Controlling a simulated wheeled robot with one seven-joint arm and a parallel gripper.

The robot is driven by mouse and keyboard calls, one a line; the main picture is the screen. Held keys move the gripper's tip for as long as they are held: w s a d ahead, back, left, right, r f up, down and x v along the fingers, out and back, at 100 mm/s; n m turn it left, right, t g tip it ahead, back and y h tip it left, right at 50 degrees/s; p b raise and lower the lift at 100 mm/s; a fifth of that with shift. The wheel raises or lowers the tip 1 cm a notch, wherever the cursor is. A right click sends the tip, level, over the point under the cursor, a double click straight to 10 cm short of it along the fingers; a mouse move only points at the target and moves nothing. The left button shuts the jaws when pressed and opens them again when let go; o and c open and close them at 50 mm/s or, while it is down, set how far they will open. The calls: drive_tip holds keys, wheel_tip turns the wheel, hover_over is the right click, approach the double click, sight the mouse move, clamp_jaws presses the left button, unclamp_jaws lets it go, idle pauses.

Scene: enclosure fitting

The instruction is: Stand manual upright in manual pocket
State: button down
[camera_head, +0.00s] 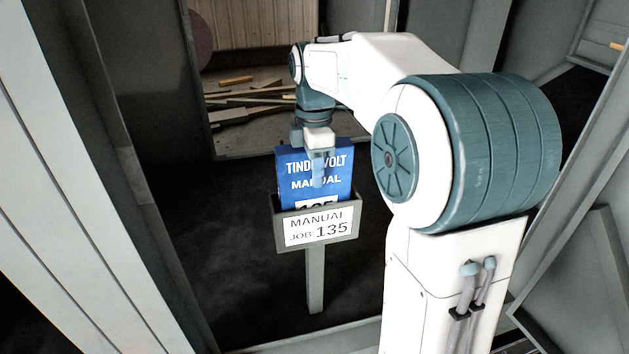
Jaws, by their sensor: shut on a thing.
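The blue manual (294,185), with white "TINDERVOLT MANUAL" lettering partly covered by a finger, stands about upright with a slight tilt in the picture. Its lower part is hidden behind the front wall of the grey manual pocket (281,245), which carries a white label reading "MANUAL JOB 135". The number on the manual is cut off by the pocket's rim. My gripper (318,182) points down and is shut on the manual's upper part, with one finger across its front face. Whether the manual touches the pocket's floor is hidden.
The pocket sits on a grey post (315,285) above a dark floor. Behind it, an opening shows wooden boards (250,100) lying loose. Grey panels (75,200) stand at the left and more at the right. My arm fills the right middle.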

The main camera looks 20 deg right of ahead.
drive_tip(key=shift+f, duration=1.7)
drive_tip(key=c, duration=0.9)
unclamp_jaws()
drive_tip(key=shift+f, duration=0.15)
wheel_tip(320, 180, up, 12)
drive_tip(key=shift+r, duration=0.15)
drive_tip(key=s+f+m+t, duration=0.1)
drive_tip(key=s+f+m, duration=0.4)
drive_tip(key=s+m, duration=0.1)
drive_tip(key=s+f+m+t, duration=0.1)
drive_tip(key=s+f+m, duration=0.4)
drive_tip(key=s, duration=0.3)
drive_tip(key=s+f+m+t, duration=0.1)
drive_tip(key=s+f+m, duration=0.5)
drive_tip(key=s+m, duration=0.1)
drive_tip(key=shift+s, duration=0.15)
